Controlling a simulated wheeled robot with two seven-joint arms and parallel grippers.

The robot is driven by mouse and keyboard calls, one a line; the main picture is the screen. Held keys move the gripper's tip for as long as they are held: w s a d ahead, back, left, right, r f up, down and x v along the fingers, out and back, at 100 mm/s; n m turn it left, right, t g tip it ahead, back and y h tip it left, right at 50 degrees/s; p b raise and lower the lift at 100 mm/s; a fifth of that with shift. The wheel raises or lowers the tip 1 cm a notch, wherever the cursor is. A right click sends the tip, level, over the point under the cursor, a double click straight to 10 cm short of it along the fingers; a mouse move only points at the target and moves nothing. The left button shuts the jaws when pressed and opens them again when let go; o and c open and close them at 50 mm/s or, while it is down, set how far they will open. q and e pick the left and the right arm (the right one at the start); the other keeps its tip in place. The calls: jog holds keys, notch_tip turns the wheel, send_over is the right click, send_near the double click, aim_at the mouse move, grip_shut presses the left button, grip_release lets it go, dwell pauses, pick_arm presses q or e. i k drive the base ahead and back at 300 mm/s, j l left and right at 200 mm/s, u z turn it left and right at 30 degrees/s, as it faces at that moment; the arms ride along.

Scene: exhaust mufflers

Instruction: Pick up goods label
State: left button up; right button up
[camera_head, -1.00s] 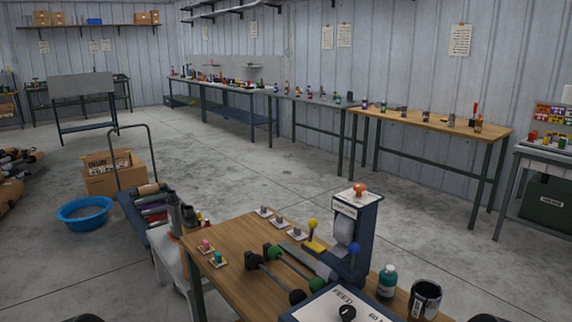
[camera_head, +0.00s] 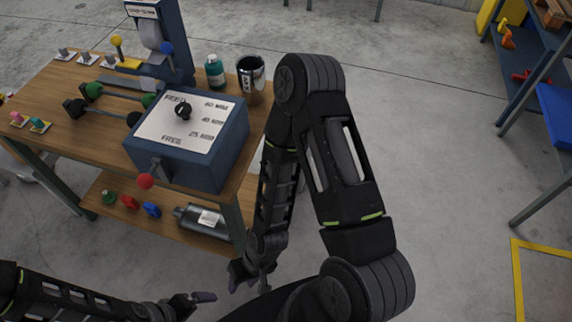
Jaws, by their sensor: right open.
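A small white label (camera_head: 209,218) shows on a silver muffler (camera_head: 188,215) on the lower wooden shelf, under the workbench. I cannot read it, and I cannot tell whether it is stuck on or loose. My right gripper (camera_head: 250,284) is open and empty, pointing down below and to the right of the muffler in the picture, apart from it. My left gripper (camera_head: 198,297) is at the bottom of the view, below the shelf in the picture. Its fingers are seen from the side, and their gap is unclear.
A blue FEED box (camera_head: 206,160) with a red-knobbed lever stands on the bench corner, above the shelf. A teal bottle (camera_head: 214,72) and a dark can (camera_head: 250,78) stand behind it. Coloured parts (camera_head: 130,202) lie left on the shelf.

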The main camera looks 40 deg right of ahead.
aim_at(87, 58)
jog(key=i+j+z, duration=0.25)
jog(key=j, duration=1.4)
jog(key=j+z, duration=0.2)
jog(key=j, duration=1.45)
jog(key=k+j+z, duration=0.25)
jog(key=j, duration=1.4)
jog(key=i+j+u, duration=0.15)
jog(key=i, duration=0.95)
jog(key=i+j+u, duration=0.2)
jog(key=i, duration=0.9)
jog(key=l, duration=0.2)
